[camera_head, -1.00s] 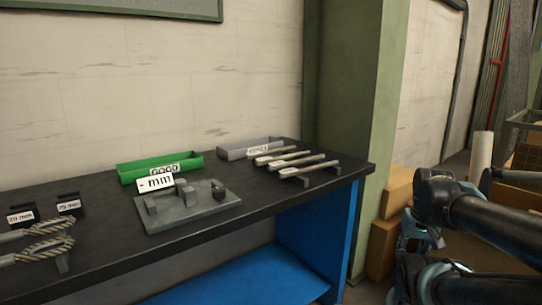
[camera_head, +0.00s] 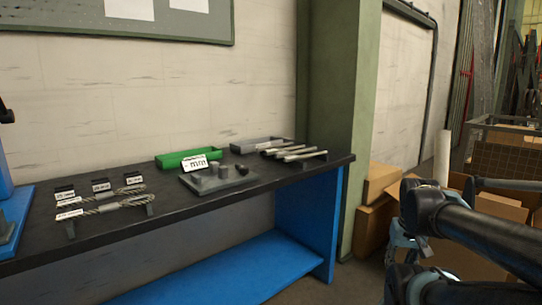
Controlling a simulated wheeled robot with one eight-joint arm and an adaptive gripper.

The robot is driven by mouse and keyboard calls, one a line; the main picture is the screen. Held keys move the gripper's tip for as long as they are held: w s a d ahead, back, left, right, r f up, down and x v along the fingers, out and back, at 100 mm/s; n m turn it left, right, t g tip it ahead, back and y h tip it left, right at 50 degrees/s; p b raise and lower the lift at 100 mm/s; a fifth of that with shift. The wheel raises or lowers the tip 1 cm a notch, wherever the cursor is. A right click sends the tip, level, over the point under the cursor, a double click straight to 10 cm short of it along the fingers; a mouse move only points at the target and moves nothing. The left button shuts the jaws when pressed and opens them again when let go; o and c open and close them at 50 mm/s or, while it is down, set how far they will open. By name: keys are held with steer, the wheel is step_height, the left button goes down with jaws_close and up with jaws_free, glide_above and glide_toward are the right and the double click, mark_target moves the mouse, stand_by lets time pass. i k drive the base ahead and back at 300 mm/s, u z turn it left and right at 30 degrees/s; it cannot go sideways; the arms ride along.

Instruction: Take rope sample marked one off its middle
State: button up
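My gripper (camera_head: 398,285) is at the lower right, partly cut off by the frame edge, beyond the bench's right end and far from the ropes. Its fingers cannot be made out.
A grey fixture plate (camera_head: 218,180) with blocks and an "mm" sign stands mid-bench. Behind it are a green tray (camera_head: 187,158) and a grey tray (camera_head: 258,144). Several rods (camera_head: 296,153) rest at the right. Cardboard boxes (camera_head: 376,215) stand beyond the bench. Part of a blue object (camera_head: 14,215) is at far left.

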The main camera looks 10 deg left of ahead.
mark_target(276, 146)
steer(key=k, duration=0.65)
steer(key=u, duration=0.75)
steer(key=i, duration=0.65)
steer(key=z, duration=0.05)
